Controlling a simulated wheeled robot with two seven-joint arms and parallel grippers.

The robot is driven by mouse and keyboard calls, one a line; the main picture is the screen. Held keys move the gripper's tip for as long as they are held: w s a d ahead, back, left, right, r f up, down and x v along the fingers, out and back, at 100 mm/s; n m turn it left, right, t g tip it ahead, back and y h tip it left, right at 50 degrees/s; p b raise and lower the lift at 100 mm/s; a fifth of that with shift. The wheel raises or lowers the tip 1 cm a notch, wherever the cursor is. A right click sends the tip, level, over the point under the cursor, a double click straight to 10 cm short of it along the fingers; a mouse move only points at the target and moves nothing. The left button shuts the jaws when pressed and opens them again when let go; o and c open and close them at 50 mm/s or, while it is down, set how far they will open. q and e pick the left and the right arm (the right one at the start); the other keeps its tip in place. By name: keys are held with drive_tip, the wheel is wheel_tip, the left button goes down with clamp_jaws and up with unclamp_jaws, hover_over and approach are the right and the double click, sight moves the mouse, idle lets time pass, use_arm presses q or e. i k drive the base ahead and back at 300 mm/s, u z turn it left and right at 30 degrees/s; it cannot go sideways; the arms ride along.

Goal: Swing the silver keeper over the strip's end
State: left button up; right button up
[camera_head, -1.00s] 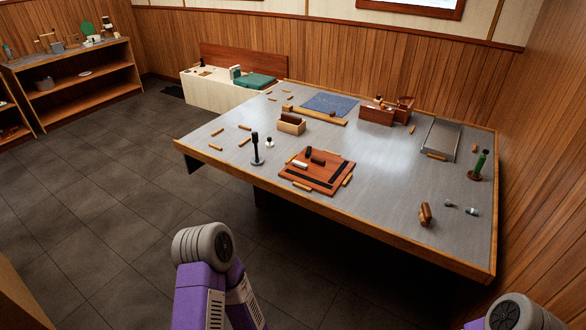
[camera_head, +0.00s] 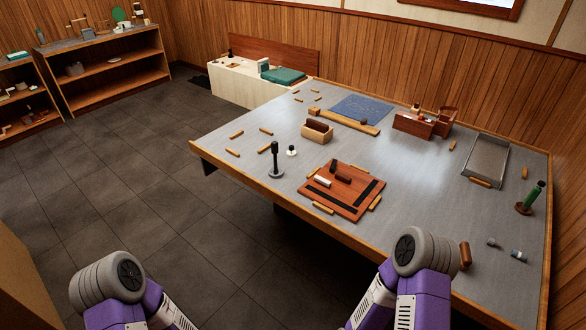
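A red-brown board (camera_head: 346,181) lies on the grey table, with dark strips (camera_head: 370,190) along its edges. A pale, silvery-white small cylinder (camera_head: 322,181) and dark rounded pieces (camera_head: 343,178) sit on it. Which piece is the silver keeper I cannot tell at this size. Two small grey metallic pieces, one (camera_head: 491,242) left of the other (camera_head: 518,255), lie at the table's right front. Only purple and grey links of my two arms show at the bottom of the view. Both grippers are out of sight.
The grey table (camera_head: 240,150) has a wooden rim. A black upright post (camera_head: 275,160) stands left of the board. A wooden box (camera_head: 317,132), a metal tray (camera_head: 486,160) and a green-handled tool (camera_head: 530,198) are also on it. Open floor (camera_head: 150,190) lies to the left.

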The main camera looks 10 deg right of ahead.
sight(317, 178)
drive_tip(key=z, duration=0.2)
drive_tip(key=i, duration=0.75)
drive_tip(key=z, duration=0.65)
